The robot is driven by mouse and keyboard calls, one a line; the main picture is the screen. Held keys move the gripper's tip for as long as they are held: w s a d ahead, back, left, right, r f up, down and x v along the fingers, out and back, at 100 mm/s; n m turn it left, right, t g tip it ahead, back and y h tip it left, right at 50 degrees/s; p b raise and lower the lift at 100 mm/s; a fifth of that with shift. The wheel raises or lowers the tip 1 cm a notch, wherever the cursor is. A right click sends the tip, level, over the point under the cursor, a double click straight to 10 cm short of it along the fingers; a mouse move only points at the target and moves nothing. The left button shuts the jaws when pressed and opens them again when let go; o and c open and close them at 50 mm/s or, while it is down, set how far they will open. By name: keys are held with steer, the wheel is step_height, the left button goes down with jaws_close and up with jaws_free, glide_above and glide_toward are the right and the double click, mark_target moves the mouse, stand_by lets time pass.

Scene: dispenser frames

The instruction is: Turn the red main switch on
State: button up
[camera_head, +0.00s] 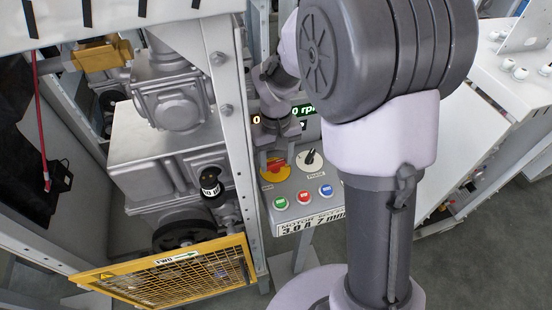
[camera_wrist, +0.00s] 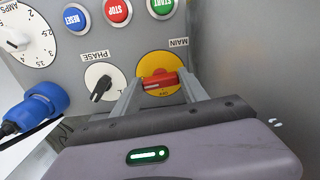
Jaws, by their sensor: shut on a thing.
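The red main switch (camera_wrist: 160,80) is a red handle on a yellow round plate labelled MAIN, on the grey control panel. In the wrist view its handle lies roughly across the picture, slightly tilted. My gripper (camera_wrist: 161,84) has one finger at each end of the handle and is shut on it. In the head view the red main switch (camera_head: 275,168) shows below my gripper (camera_head: 273,150), which partly covers it. The position marks on the plate are too small to read.
A PHASE selector (camera_wrist: 100,85) is beside the switch. START (camera_wrist: 160,5), STOP (camera_wrist: 117,10) and RESET (camera_wrist: 74,17) buttons and an AMPS dial (camera_wrist: 20,40) share the panel. A blue plug (camera_wrist: 38,105) sticks out at its side. A metal frame post (camera_head: 228,110) stands close left in the head view.

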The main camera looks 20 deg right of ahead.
mark_target(276, 164)
steer(key=shift+m, duration=0.6)
steer(key=o, duration=1.4)
step_height(276, 164, up, 18)
steer(key=p, duration=0.5)
steer(key=shift+f, duration=0.25)
steer(key=shift+f, duration=0.1)
